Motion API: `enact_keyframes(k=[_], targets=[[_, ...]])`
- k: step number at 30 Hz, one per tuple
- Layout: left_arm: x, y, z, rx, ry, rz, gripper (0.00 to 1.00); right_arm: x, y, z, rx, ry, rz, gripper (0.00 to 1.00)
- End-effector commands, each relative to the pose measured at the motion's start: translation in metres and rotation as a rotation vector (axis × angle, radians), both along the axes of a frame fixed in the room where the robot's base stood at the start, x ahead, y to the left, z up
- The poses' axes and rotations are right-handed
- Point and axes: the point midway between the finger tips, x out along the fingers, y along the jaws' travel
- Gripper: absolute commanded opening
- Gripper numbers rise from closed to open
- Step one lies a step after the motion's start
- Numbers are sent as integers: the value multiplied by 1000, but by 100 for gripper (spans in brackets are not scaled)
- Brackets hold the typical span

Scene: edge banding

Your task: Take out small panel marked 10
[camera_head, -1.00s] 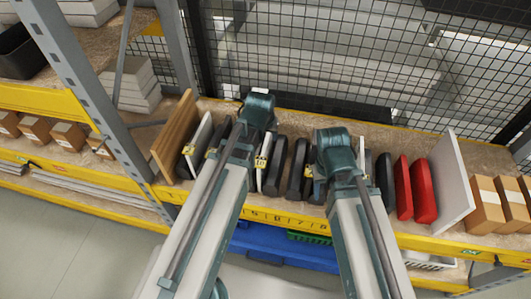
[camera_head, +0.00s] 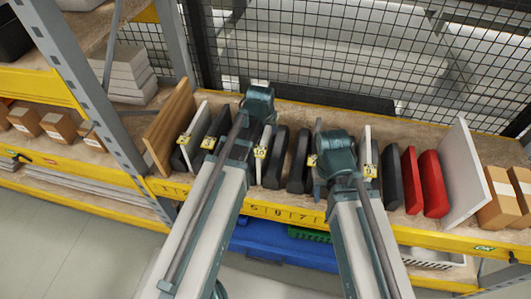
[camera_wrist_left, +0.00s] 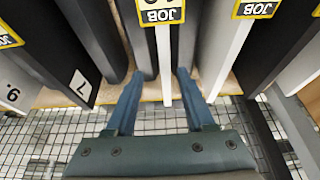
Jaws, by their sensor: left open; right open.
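Several thin panels stand upright in a row on the shelf. A white panel with a yellow JOB tag (camera_wrist_left: 161,12) stands between the fingers of my left gripper (camera_wrist_left: 160,74) in the left wrist view. The number on its tag is cut off at the top edge, so I cannot fully read it. The fingers are open on either side of it. In the head view my left gripper (camera_head: 258,100) is over the row, with the tagged panel (camera_head: 263,148) just beside it. My right gripper (camera_head: 337,152) is open farther right, over the same row.
A dark panel marked 7 (camera_wrist_left: 80,86) stands close beside the left gripper. Other tagged panels crowd both sides. A wooden board (camera_head: 170,125) ends the row at left; red panels (camera_head: 432,185) and a white board (camera_head: 460,172) stand at right. Wire mesh (camera_head: 330,60) is behind.

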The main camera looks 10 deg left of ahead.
Motion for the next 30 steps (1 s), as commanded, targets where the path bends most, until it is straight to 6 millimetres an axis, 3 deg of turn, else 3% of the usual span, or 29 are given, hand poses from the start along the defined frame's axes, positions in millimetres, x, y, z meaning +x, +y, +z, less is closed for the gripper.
enact_keyframes(k=[8, 21, 30], targets=[[2, 1, -6, 0, 0, 0, 54, 0, 0, -6, 0, 0, 0, 49], [16, 8, -51, 0, 0, 0, 54, 0, 0, -51, 0, 0, -1, 49], [17, 8, -51, 0, -1, 0, 52, 0, 0, -51, 0, 0, -1, 49]])
